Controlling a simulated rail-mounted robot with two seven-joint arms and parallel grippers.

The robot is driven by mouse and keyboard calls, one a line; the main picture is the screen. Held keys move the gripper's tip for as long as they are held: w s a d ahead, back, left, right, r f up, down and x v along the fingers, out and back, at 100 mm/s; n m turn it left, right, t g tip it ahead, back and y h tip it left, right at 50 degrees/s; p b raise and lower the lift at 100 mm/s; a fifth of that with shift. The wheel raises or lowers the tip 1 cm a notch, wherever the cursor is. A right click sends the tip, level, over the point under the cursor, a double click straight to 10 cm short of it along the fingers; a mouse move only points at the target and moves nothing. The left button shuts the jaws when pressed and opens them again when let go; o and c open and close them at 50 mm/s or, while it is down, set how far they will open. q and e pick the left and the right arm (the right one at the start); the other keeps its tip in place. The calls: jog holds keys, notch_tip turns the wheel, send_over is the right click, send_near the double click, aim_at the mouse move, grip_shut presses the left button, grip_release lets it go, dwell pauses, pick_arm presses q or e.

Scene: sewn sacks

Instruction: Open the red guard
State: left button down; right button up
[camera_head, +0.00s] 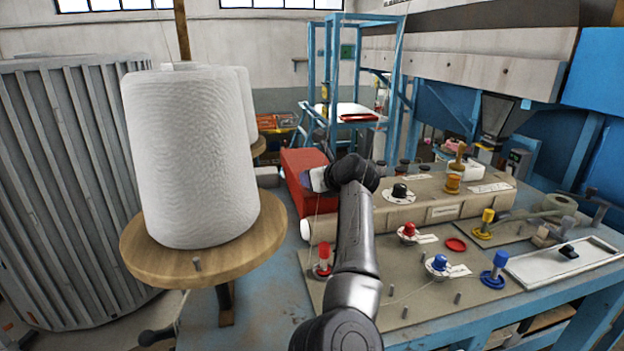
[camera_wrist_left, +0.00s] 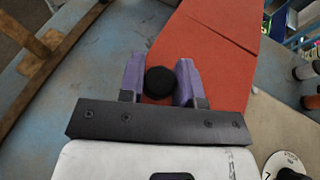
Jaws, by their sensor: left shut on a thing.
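In the head view my left gripper (camera_head: 316,180) is at the near right end of the guard, partly hidden by my own dark wrist. My right gripper is not in view.
A large white yarn cone (camera_head: 190,155) stands on a round wooden disc (camera_head: 150,262) to the left. A beige console (camera_head: 425,205) with coloured knobs lies right of the guard. A board (camera_head: 400,300) with pegs and thread lies in front. A white tray (camera_head: 535,278) is at right.

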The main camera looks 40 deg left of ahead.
pick_arm(q)
jog(key=r, duration=0.1)
jog(key=r+m+y+p, duration=0.1)
jog(key=w+r+g+p, duration=0.1)
jog(key=shift+w+d+r+m, duration=0.1)
jog(key=shift+d+m, duration=0.3)
jog(key=shift+w+d+r+m+y+p, duration=0.3)
jog(key=shift+w+r+m+y+p, duration=0.15)
jog(key=shift+r+y+p, duration=0.2)
jog(key=shift+w+d+r+m+y+p, duration=0.3)
jog(key=shift+r+m+p, duration=0.1)
jog(key=shift+m+p, duration=0.1)
jog(key=shift+w+d+r+p, duration=0.1)
jog(key=shift+w+r+p, duration=0.1)
jog(key=shift+p, duration=0.2)
jog(key=shift+w+d+r, duration=0.1)
jog(key=shift+w+d, duration=0.1)
jog(key=shift+w, duration=0.05)
